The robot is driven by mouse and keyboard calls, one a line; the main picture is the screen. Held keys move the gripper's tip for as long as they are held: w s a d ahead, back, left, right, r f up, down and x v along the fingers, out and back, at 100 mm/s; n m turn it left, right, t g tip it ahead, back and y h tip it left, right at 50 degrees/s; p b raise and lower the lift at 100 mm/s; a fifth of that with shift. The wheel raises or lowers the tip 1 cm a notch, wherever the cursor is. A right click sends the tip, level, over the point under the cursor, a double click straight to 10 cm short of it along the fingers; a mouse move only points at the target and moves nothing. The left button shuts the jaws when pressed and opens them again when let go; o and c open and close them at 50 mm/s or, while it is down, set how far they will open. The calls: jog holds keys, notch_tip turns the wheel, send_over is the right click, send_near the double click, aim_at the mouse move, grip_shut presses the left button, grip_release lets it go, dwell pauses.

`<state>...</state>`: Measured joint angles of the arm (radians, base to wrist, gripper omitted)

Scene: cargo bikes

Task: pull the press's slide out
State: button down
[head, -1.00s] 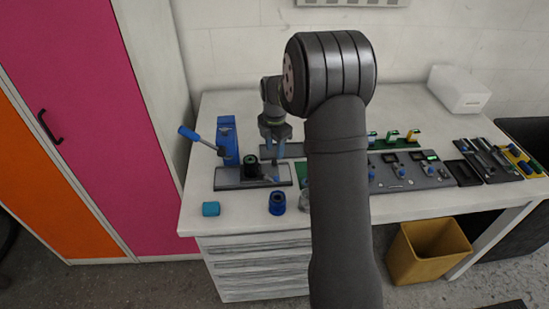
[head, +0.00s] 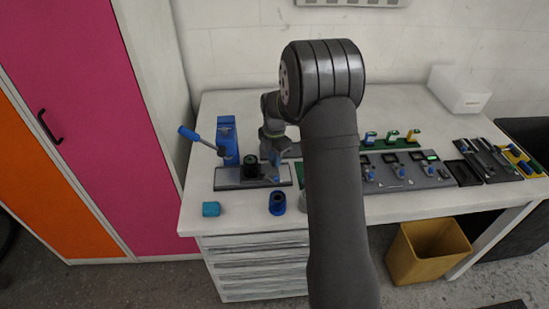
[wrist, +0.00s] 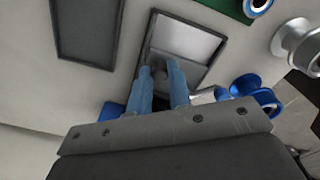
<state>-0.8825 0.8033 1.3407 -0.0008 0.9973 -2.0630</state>
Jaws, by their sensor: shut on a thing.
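The press (head: 227,140) is a blue upright body with a blue-handled lever (head: 195,137) to its left, at the left of the bench. Its dark grey base with the slide (head: 228,178) lies in front, and a black round piece (head: 250,166) stands on it. My gripper (head: 274,177) is low over the right part of this base, right of the black piece. In the wrist view, its blue fingers (wrist: 161,75) are closed around a small grey knob (wrist: 160,73) by a dark-framed light panel (wrist: 185,40). The fingers partly hide the knob.
A teal cylinder (head: 211,209) and a blue cup (head: 277,203) stand near the bench's front edge. My arm hides part of the bench middle. Grey panels with blue parts (head: 400,172) lie to the right. A yellow bin (head: 428,252) stands on the floor.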

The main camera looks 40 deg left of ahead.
jog(key=shift+w+d, duration=1.3)
jog(key=shift+w, duration=0.05)
jog(key=c, duration=1.3)
grip_release()
jog(key=shift+d, duration=0.1)
jog(key=shift+r, duration=0.5)
notch_tip(320, 180, up, 16)
jog(key=shift+r, duration=0.25)
